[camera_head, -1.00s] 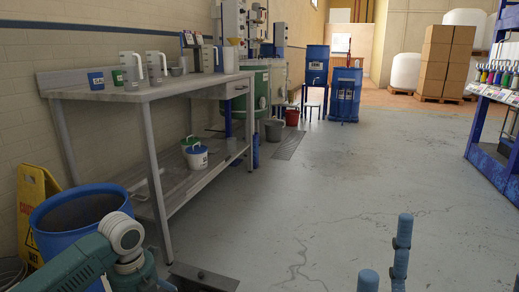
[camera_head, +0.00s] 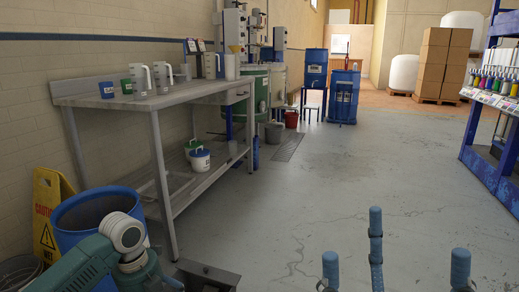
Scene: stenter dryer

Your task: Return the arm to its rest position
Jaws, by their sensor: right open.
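My right gripper (camera_head: 390,250) stands at the bottom of the head view, right of centre. Its three blue fingers point upward and are spread apart, with bare floor seen between them. It is open and empty. My left arm, teal with a white joint, comes in at the bottom left, in front of the blue drum (camera_head: 95,228). My left gripper cannot be made out. The right wrist and forearm are below the picture edge.
A grey workbench (camera_head: 200,90) with jugs and cups stands on the left. A yellow caution sign (camera_head: 52,212) leans by the drum. A blue rack (camera_head: 492,170) with coloured bottles is at the right. The floor between is clear.

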